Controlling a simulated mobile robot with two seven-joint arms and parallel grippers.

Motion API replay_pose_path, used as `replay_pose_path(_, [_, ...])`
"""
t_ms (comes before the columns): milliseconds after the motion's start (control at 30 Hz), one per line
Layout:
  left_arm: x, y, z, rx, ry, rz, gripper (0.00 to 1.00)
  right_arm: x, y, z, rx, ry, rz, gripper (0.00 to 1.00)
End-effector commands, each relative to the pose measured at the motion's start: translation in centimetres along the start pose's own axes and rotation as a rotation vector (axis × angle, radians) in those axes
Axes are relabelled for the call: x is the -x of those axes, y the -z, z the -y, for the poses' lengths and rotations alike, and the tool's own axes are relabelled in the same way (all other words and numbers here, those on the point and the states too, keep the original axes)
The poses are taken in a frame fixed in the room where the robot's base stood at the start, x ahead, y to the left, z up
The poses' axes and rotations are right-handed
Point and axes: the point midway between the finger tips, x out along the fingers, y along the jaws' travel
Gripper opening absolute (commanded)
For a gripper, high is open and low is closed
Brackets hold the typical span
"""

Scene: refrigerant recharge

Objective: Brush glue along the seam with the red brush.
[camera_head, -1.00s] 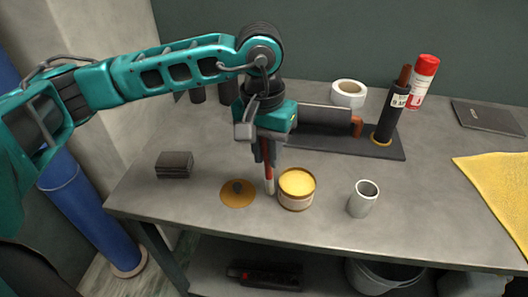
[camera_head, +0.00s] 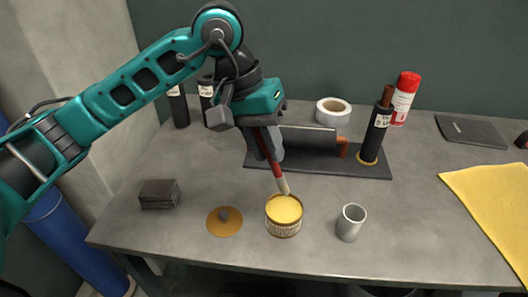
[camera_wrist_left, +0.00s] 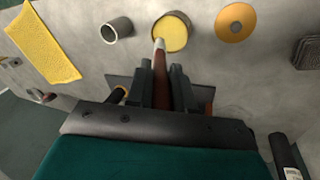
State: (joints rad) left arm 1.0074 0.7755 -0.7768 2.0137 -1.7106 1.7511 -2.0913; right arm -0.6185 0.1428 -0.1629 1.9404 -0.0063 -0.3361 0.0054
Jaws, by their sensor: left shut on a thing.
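My left gripper (camera_head: 268,148) is shut on the red brush (camera_head: 276,174) and holds it tilted, bristles down. The pale brush tip is at the far rim of the open glue can (camera_head: 284,228), which holds yellow glue; whether it touches is unclear. In the left wrist view the brush (camera_wrist_left: 160,66) sits between the fingers (camera_wrist_left: 160,92), its tip overlapping the edge of the glue can (camera_wrist_left: 171,33). Behind, a dark horizontal pipe (camera_head: 308,138) with a copper-coloured end lies on a black base plate (camera_head: 345,168). I cannot make out the seam. My right gripper is not in view.
An orange lid (camera_head: 222,229) and a grey cup (camera_head: 350,222) flank the can. A dark block (camera_head: 158,194) sits left. An upright labelled black cylinder (camera_head: 375,135), white tape roll (camera_head: 333,111), red-capped can (camera_head: 404,98) and yellow cloth (camera_head: 492,200) are behind and right.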

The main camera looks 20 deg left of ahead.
Motion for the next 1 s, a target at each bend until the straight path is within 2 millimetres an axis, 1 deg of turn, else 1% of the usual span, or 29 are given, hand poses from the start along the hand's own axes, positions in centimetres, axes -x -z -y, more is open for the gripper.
replay_pose_path(100, [0.6, 0.0, -0.2, 0.003, -0.023, -0.007, 0.0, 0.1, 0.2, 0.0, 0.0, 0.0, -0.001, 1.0])
replay_pose_path(233, [0.4, -0.1, -0.1, 0.004, -0.029, -0.009, 0.0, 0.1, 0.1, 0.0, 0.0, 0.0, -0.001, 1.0])
replay_pose_path(700, [-4.0, -0.5, 1.3, 0.004, -0.028, -0.009, 0.0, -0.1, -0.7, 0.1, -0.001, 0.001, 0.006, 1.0])
replay_pose_path(833, [-4.7, -0.5, 1.5, 0.004, -0.027, -0.01, 0.0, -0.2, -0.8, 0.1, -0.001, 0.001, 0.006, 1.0])
replay_pose_path(1000, [-4.9, -0.5, 1.6, 0.004, -0.027, -0.011, 0.0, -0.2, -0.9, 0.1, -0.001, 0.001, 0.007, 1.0])
